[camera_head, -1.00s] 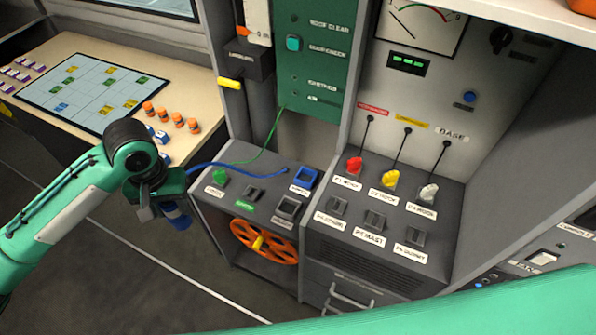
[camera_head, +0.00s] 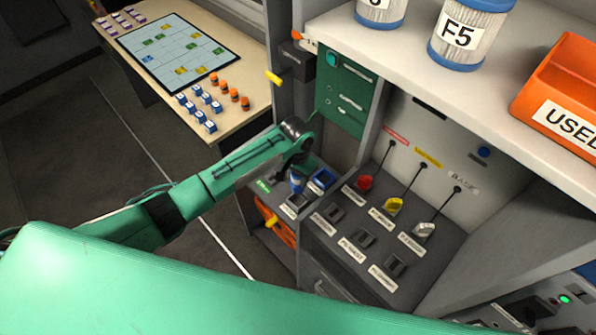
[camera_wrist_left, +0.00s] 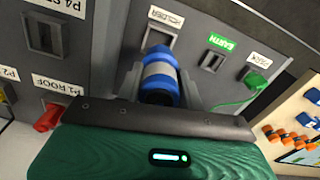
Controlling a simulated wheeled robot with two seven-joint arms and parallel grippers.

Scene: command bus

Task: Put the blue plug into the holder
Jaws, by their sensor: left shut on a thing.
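The blue plug (camera_head: 296,185) has a pale band and is in my left gripper (camera_head: 295,174), over the small grey console. In the left wrist view the plug (camera_wrist_left: 160,78) sits between the two fingers, which are shut on it. The holder (camera_wrist_left: 159,37) is a grey socket under a white label, just beyond the plug's far end. The plug overlaps its near edge in that view; I cannot tell whether they touch. In the head view the holder (camera_head: 297,201) is close below the plug. My right gripper is not in view.
A blue-framed socket (camera_head: 322,180) is beside the holder. A green plug (camera_wrist_left: 256,80) sits near the EARTH slot (camera_wrist_left: 213,60). Red (camera_head: 364,182), yellow (camera_head: 393,204) and white (camera_head: 424,230) plugs stand on the right console. A shelf (camera_head: 400,50) overhangs behind.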

